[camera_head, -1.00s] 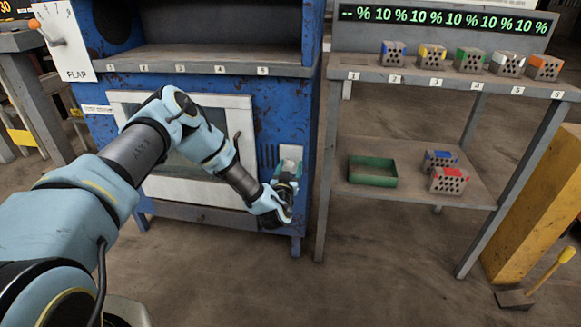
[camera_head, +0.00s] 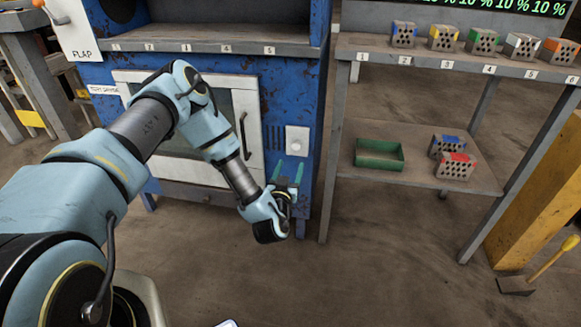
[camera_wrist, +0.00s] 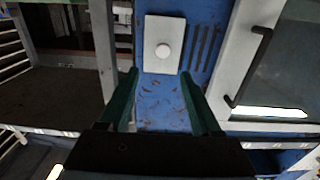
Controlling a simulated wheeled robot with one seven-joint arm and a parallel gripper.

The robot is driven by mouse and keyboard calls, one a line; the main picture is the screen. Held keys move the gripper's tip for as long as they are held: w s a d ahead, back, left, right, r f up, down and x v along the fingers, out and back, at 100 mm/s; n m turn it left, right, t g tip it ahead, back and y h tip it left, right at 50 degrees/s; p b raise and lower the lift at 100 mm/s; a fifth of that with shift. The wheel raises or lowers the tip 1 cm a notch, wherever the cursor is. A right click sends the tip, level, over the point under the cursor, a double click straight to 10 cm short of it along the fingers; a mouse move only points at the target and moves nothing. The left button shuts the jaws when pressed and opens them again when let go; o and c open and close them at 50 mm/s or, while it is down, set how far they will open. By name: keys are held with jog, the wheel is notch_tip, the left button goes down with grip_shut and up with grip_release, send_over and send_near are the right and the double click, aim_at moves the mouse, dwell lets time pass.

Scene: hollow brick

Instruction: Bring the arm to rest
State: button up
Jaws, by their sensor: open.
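The fingers look clear of the plate. My arm reaches in from the left, bent at the elbow before the machine's door.
The blue machine (camera_head: 276,100) has a windowed door (camera_head: 246,110) with a dark handle. A rack (camera_head: 385,77) to the right bears several hollow bricks on top. Its lower shelf holds a green tray (camera_head: 378,163), a blue-marked brick (camera_head: 446,144) and a red-marked brick (camera_head: 455,167). Floor in front is clear.

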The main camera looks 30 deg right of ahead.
jog(key=w+a+r+m+g+y, duration=0.25)
jog(key=w+a+r+g, duration=0.3)
jog(key=w+a, duration=0.3)
jog(key=w+a+r+n+y, duration=0.25)
jog(key=a+r+y, duration=0.2)
jog(key=a, duration=0.65)
jog(key=s+a+r+n+g+y, duration=0.35)
jog(key=s+a+r, duration=0.35)
jog(key=a, duration=0.5)
jog(key=s+a+r+n+g+y, duration=0.2)
jog(key=s+a+r+n, duration=0.2)
jog(key=s+a, duration=0.6)
notch_tip(320, 180, up, 16)
jog(key=a+p, duration=0.2)
jog(key=p, duration=1.4)
jog(key=shift+r+g, duration=0.25)
jog(key=shift+g, duration=0.05)
